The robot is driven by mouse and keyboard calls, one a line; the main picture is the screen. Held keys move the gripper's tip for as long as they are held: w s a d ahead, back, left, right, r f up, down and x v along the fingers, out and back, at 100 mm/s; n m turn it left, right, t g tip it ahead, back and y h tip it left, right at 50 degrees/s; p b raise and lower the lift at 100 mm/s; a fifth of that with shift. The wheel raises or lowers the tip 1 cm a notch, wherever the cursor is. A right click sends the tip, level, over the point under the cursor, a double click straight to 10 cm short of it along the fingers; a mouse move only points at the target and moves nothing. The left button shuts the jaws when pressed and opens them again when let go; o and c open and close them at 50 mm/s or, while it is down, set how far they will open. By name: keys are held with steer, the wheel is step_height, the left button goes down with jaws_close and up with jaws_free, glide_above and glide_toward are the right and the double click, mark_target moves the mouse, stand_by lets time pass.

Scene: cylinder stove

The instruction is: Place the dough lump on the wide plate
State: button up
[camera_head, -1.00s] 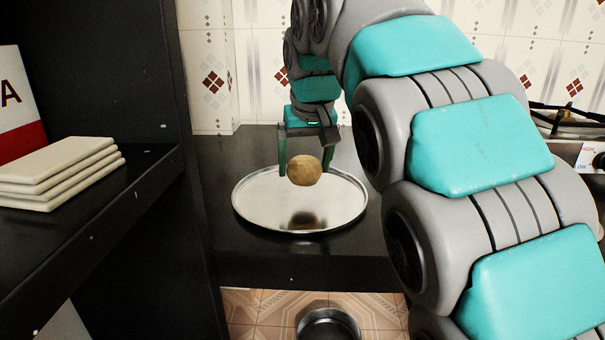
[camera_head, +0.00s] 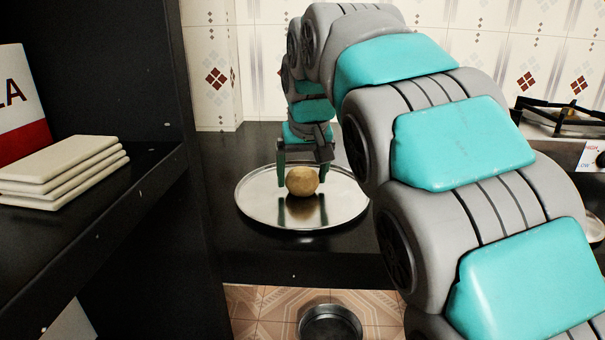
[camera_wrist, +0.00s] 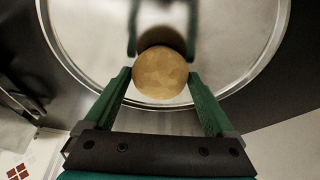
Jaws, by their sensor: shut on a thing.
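The dough lump (camera_head: 302,181) is a round tan ball between the green fingers of my gripper (camera_head: 301,182). My gripper is shut on it and holds it low over the wide plate (camera_head: 255,204), a round shiny metal plate on the black counter. In the wrist view the dough lump (camera_wrist: 160,73) sits between both fingertips, with the wide plate (camera_wrist: 235,50) beneath and its reflection just beyond. I cannot tell whether the dough lump touches the plate.
A stack of pale tiles (camera_head: 62,168) lies on the dark shelf (camera_head: 105,195) at the left. A stove (camera_head: 565,125) stands at the right. A dark round pan (camera_head: 330,322) is on the floor below. A tiled wall (camera_head: 215,75) is behind the counter.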

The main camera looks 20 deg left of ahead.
mark_target(306, 191)
steer(key=shift+f, duration=0.15)
steer(key=o, duration=1.3)
steer(key=shift+c, duration=0.2)
steer(key=shift+r, duration=0.3)
steer(key=v, duration=1.1)
steer(key=shift+s+r+p, duration=0.2)
steer(key=shift+r+p, duration=0.1)
steer(key=shift+r, duration=0.05)
